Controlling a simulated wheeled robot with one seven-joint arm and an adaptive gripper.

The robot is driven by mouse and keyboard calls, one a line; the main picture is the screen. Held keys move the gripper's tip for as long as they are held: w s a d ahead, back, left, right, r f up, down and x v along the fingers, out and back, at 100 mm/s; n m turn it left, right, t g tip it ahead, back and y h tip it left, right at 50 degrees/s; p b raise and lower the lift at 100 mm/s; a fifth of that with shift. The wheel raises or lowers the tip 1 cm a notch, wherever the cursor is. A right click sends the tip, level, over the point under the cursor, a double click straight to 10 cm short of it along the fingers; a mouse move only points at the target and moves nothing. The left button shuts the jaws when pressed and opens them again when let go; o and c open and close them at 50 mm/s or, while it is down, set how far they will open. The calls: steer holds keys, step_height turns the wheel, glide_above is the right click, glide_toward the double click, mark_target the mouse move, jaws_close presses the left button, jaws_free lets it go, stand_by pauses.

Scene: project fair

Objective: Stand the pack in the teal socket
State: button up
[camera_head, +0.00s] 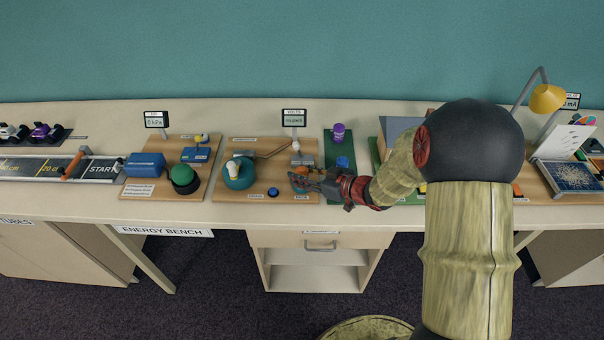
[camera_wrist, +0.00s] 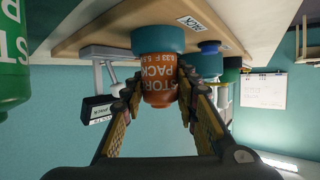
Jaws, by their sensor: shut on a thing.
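The pack (camera_wrist: 160,80) is an orange cylinder with pale lettering. It shows upside down in the wrist view, in line with the teal socket (camera_wrist: 158,38) and meeting its rim. Its lower end is hidden at the socket, so I cannot tell how deep it sits. My gripper (camera_wrist: 158,100) is shut on the pack, one finger on each side. In the head view my gripper (camera_head: 308,182) is low over the right front of a wooden board (camera_head: 262,192), where the pack shows only as a small orange patch.
A display (camera_head: 293,118) stands behind. A purple cylinder (camera_head: 338,132) and a blue one (camera_head: 342,163) are to the right. A green cylinder (camera_wrist: 12,70) is close in the wrist view.

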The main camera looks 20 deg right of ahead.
steer(key=shift+f, duration=0.2)
steer(key=o, duration=0.9)
steer(key=shift+p+v, duration=2.2)
steer(key=shift+v, duration=1.05)
steer(key=shift+p+v, duration=1.5)
steer(key=shift+v, duration=0.75)
